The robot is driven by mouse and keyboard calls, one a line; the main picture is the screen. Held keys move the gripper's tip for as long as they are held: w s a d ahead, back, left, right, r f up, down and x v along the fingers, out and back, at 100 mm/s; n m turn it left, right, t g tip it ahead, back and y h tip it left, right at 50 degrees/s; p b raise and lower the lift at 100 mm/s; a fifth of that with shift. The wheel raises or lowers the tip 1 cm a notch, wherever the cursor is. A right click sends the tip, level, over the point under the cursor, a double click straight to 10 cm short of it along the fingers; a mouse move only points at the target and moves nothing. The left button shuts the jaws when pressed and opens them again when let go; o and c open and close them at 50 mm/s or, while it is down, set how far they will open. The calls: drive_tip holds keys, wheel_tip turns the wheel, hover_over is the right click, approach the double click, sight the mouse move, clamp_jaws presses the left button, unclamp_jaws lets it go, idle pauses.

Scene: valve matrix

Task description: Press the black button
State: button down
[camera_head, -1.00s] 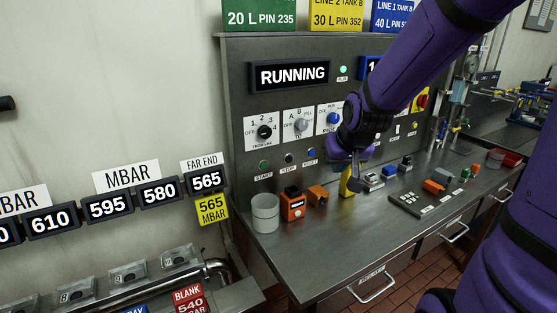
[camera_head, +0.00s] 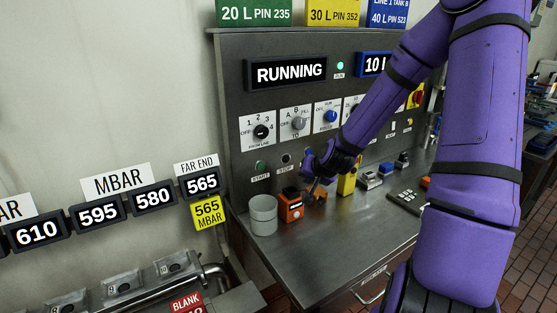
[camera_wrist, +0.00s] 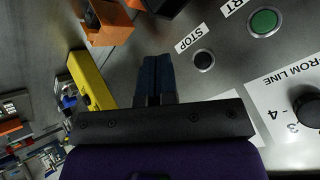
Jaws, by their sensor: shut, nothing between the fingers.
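The black button (camera_head: 286,159) is a small round button above the STOP label on the grey panel, right of the green START button (camera_head: 260,166). In the wrist view the black button (camera_wrist: 204,60) is clear and unobstructed, with the green button (camera_wrist: 263,22) up and to its right.
An orange device (camera_head: 290,206) and a grey cup (camera_head: 263,214) stand on the bench below the panel. A yellow device (camera_head: 347,183) stands to the right. The display above reads RUNNING (camera_head: 290,72). Selector knobs (camera_head: 298,123) sit above the buttons.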

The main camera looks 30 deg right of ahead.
sight(286, 159)
drive_tip(key=shift+w+d+f, duration=0.1)
drive_tip(key=shift+w+f, duration=0.1)
drive_tip(key=shift+w, duration=0.1)
drive_tip(key=shift+w, duration=0.1)
drive_tip(key=shift+w+a, duration=0.2)
drive_tip(key=shift+w, duration=4.1)
drive_tip(key=shift+w, duration=0.15)
drive_tip(key=shift+w, duration=0.3)
drive_tip(key=shift+w, duration=0.4)
drive_tip(key=shift+s, duration=0.85)
